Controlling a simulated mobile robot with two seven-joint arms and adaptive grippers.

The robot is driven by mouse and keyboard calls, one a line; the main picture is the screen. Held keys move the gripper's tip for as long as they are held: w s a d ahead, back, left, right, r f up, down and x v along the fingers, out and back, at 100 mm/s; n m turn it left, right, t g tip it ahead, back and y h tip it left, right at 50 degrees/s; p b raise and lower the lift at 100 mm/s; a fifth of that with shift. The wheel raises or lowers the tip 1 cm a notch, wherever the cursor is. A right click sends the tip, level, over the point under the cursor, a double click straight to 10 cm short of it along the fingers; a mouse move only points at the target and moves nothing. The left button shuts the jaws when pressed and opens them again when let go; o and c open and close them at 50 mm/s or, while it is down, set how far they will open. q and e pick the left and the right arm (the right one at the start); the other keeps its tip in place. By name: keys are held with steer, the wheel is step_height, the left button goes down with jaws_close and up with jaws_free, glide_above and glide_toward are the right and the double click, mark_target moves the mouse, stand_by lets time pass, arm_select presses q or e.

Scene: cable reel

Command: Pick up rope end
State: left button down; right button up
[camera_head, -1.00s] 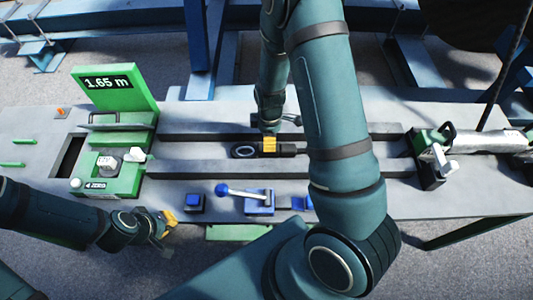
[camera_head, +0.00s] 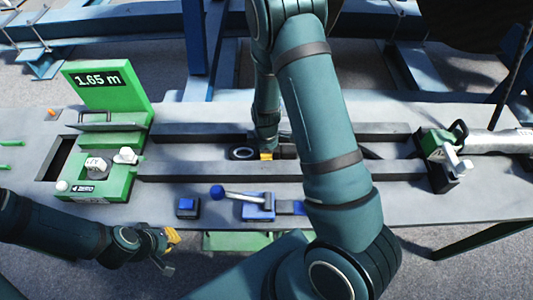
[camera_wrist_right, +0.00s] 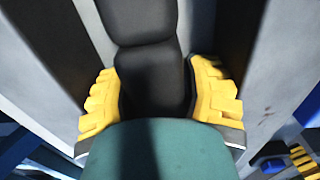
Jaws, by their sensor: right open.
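The rope end, a black piece with a ring-like tip (camera_head: 243,153), lies in the long slot of the grey bench. My right arm hides part of it. My right gripper (camera_head: 266,154) is down at this piece.
A green measuring unit (camera_head: 108,140) reading 1.65 m stands at the left. A blue lever device (camera_head: 258,206) and a small blue block (camera_head: 187,207) sit near the front edge. A green and grey clamp (camera_head: 442,150) is at the right. Bare bench (camera_head: 165,185) lies between.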

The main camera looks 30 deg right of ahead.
steer(key=c, duration=0.8)
jaws_close()
steer(key=shift+w+r, duration=0.1)
